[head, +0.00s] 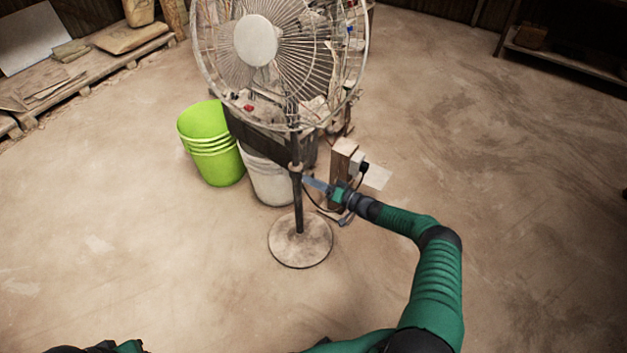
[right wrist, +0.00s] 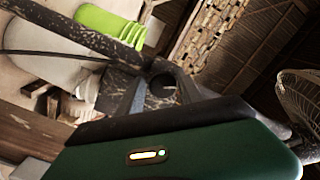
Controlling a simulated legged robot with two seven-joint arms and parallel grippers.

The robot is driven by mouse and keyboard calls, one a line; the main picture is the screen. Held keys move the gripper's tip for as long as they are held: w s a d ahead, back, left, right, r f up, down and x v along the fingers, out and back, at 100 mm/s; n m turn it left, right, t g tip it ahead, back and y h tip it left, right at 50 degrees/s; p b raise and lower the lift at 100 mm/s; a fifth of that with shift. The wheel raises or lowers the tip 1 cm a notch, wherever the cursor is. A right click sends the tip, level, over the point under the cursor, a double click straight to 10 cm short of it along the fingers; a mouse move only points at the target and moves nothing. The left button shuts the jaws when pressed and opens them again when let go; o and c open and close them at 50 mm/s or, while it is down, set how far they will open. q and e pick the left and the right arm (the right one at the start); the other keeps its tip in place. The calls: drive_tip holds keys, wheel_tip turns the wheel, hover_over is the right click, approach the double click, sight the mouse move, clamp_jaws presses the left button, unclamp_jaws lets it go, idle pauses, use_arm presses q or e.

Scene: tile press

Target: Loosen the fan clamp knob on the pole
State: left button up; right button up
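The standing fan has a wide wire cage (head: 256,40) on a dark pole (head: 299,212) with a round base (head: 300,240). A dark clamp collar (head: 296,168) sits on the pole below the cage. My right gripper (head: 308,182) reaches in from the right, its tips close beside the pole just below the collar. In the right wrist view the worn pole (right wrist: 85,38) runs down from the upper left to dark parts around the gripper's tips (right wrist: 163,88).
Stacked green buckets (head: 212,145) and a white bucket (head: 268,178) stand behind the pole to the left. A wooden post (head: 341,165) with a plug and a dark cable (head: 362,176) stands close to my right gripper. The floor at right and in front is clear.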

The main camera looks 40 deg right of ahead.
drive_tip(key=o, duration=0.3)
drive_tip(key=shift+w, duration=0.1)
drive_tip(key=shift+d+r, duration=0.1)
drive_tip(key=shift+r, duration=0.05)
drive_tip(key=p+v, duration=0.4)
drive_tip(key=v, duration=1.3)
